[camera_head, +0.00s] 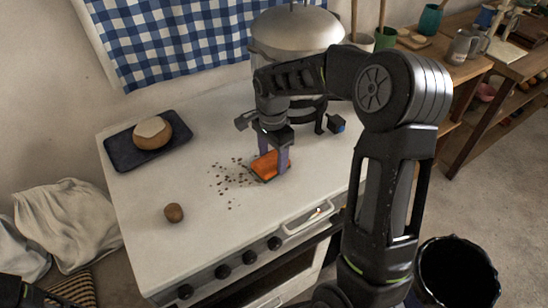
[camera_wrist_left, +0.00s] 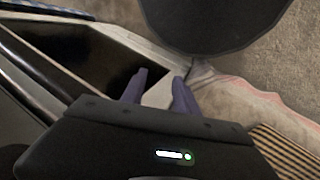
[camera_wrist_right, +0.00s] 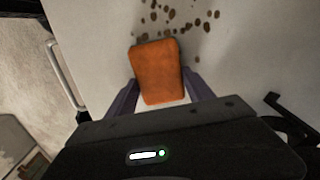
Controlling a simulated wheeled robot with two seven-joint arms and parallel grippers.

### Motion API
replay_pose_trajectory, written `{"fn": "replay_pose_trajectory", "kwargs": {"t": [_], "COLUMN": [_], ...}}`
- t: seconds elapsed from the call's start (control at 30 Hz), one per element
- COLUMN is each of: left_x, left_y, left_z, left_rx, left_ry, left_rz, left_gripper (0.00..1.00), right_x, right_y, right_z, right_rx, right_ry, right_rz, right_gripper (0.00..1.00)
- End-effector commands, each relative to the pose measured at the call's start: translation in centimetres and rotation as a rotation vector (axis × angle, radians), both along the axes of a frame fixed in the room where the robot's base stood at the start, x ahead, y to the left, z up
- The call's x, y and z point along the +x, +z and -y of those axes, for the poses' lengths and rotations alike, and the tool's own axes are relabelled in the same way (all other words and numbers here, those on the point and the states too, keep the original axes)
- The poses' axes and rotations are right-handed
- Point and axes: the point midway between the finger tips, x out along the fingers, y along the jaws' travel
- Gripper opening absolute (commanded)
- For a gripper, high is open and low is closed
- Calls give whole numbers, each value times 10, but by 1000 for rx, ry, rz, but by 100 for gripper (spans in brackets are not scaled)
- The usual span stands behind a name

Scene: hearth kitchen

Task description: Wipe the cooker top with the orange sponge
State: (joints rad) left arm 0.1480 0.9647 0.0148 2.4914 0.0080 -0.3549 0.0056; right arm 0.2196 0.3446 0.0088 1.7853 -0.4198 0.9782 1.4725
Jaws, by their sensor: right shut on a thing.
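The orange sponge (camera_head: 265,164) is on the white cooker top (camera_head: 200,215). My right gripper (camera_head: 273,166) reaches down from above with a finger on either side of the sponge and is shut on it. The right wrist view shows the sponge (camera_wrist_right: 157,72) between the fingers. Dark brown crumbs (camera_head: 229,175) lie scattered just left of the sponge and show ahead of it in the right wrist view (camera_wrist_right: 178,17). My left gripper (camera_wrist_left: 160,78) is open and empty, away from the cooker top; the head view shows only part of its arm at the lower left.
A dark tray (camera_head: 117,156) with a round loaf (camera_head: 152,133) sits at the cooker's back left. A small brown ball-shaped thing (camera_head: 174,212) lies near the front left. A large lidded steel pot (camera_head: 290,45) stands behind my right arm. A black bin (camera_head: 455,275) stands at lower right.

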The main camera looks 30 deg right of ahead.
Motion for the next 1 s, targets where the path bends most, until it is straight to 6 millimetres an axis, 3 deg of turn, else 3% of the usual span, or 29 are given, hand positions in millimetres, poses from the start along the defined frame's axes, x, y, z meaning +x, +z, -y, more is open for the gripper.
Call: {"fn": "replay_pose_trajectory", "kwargs": {"t": [0.17, 0.53, 1.0], "left_x": [0, 0, 0], "left_y": [0, 6, 7], "left_z": [0, 0, 0], "left_rx": [0, 0, 0], "left_ry": [0, 0, 0], "left_rz": [0, 0, 0], "left_gripper": [36, 36, 36], "right_x": [2, 31, 36], "right_y": [-3, -1, 0], "right_z": [0, 0, 0], "right_rx": [1, 1, 1], "right_ry": [1, 0, 0], "right_rz": [0, 0, 0], "right_gripper": [28, 28, 28]}}
